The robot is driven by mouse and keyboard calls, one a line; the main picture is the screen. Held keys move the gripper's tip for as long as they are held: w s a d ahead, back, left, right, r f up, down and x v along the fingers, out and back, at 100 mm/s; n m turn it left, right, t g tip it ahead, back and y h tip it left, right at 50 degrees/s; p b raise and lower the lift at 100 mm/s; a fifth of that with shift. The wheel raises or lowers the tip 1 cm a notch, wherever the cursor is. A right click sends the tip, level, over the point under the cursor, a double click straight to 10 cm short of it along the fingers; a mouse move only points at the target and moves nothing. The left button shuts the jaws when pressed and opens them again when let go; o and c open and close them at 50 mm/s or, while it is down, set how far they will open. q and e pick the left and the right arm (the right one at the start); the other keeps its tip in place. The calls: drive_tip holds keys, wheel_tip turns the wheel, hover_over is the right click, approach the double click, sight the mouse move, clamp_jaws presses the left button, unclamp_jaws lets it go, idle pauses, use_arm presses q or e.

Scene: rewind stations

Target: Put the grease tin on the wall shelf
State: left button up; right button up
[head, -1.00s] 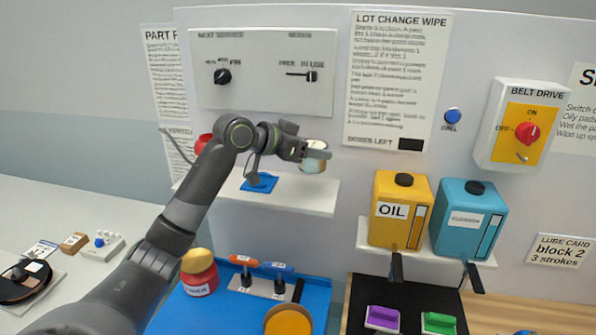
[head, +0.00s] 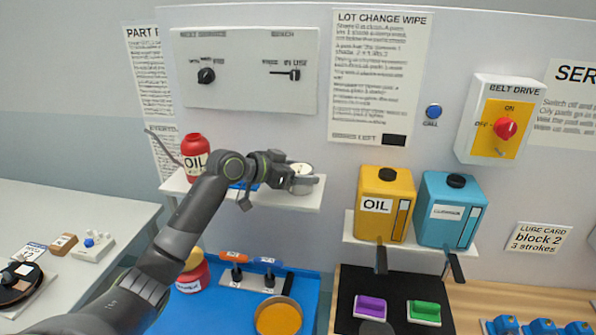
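The grease tin, a small pale round tin (head: 302,171), is at the right end of the white wall shelf (head: 305,199). My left gripper (head: 303,181) reaches in from the left and is shut on the tin, with its fingers around the tin's side. The tin is upright, at or just above the shelf surface; I cannot tell whether it touches. The fingers hide part of its side. My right gripper is not in view.
Yellow (head: 372,215) and blue (head: 447,222) jugs stand on another shelf to the right. Below, a blue mat (head: 225,318) holds an orange-filled dish (head: 278,317).

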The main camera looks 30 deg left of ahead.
use_arm(q)
drive_tip(key=shift+o, duration=1.1)
drive_tip(key=shift+r, duration=0.2)
drive_tip(key=shift+s+a, duration=0.2)
drive_tip(key=shift+a, duration=0.05)
drive_tip(key=b+v, duration=0.4)
drive_tip(key=v, duration=0.7)
drive_tip(key=shift+s+r, duration=0.2)
drive_tip(key=shift+s, duration=0.05)
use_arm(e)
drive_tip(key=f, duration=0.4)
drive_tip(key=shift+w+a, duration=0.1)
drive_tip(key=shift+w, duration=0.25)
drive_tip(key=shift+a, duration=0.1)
